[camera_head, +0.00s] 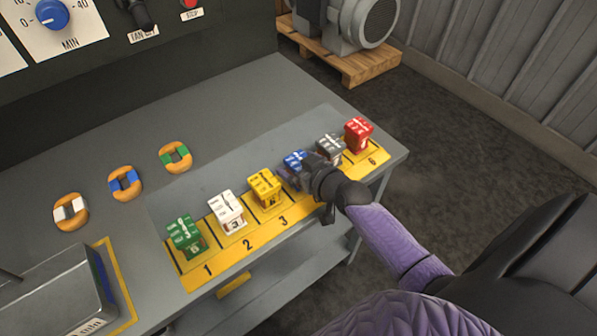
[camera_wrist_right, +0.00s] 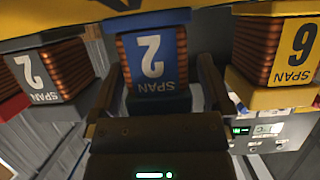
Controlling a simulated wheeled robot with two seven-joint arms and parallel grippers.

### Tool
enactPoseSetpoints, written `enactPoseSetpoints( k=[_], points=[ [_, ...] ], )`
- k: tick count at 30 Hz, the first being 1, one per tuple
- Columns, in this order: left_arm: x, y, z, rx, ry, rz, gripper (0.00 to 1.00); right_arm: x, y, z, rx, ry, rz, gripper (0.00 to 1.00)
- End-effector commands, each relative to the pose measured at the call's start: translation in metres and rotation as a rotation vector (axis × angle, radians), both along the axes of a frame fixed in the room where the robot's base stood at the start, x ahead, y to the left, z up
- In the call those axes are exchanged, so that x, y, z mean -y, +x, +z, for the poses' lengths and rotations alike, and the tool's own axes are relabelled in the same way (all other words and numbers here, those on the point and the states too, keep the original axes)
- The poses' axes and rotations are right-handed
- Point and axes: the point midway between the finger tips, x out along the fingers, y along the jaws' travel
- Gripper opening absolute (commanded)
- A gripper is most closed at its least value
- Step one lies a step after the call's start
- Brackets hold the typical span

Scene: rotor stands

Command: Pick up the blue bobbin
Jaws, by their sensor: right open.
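The blue bobbin (camera_head: 294,159) stands in the row on the yellow numbered strip, between the yellow and grey bobbins. My right gripper (camera_head: 300,181) is at its near side and hides its lower part. In the right wrist view, the blue bobbin (camera_wrist_right: 155,55) shows copper windings and an upside-down "SPAN 2" label. There, the two fingers of my right gripper (camera_wrist_right: 160,88) are apart, one on each side of the bobbin. I cannot tell whether they touch it. My left gripper is not in view.
The yellow bobbin (camera_head: 265,188) and grey bobbin (camera_head: 330,147) stand close on either side. White (camera_head: 228,211), green (camera_head: 186,236) and red (camera_head: 358,134) bobbins share the strip. Orange rings (camera_head: 175,157) lie farther back. A metal box (camera_head: 60,295) stands at front left.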

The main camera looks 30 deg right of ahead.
Motion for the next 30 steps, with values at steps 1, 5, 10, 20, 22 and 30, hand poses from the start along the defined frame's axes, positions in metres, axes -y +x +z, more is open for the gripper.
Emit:
enactPoseSetpoints(
  k=[1, 5, 10, 20, 22, 30],
  points=[
    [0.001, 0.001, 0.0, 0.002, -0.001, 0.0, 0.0, 0.0, 0.0, 0.0, -0.001, 0.0, 0.0, 1.0],
    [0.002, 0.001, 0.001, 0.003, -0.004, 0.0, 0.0, 0.0, 0.0, 0.001, -0.001, 0.0, 0.0, 1.0],
    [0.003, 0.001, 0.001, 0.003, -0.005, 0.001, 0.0, 0.0, 0.0, 0.001, -0.001, 0.0, 0.0, 0.64],
    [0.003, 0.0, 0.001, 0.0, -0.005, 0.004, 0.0, 0.0, 0.0, 0.001, -0.001, 0.0, 0.0, 0.0],
    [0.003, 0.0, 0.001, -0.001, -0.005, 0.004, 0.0, 0.0, 0.0, 0.001, 0.001, -0.001, -0.001, 0.0],
    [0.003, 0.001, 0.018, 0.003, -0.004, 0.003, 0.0, 0.0, 0.0, 0.027, 0.005, -0.001, -0.001, 0.0]
  ],
)
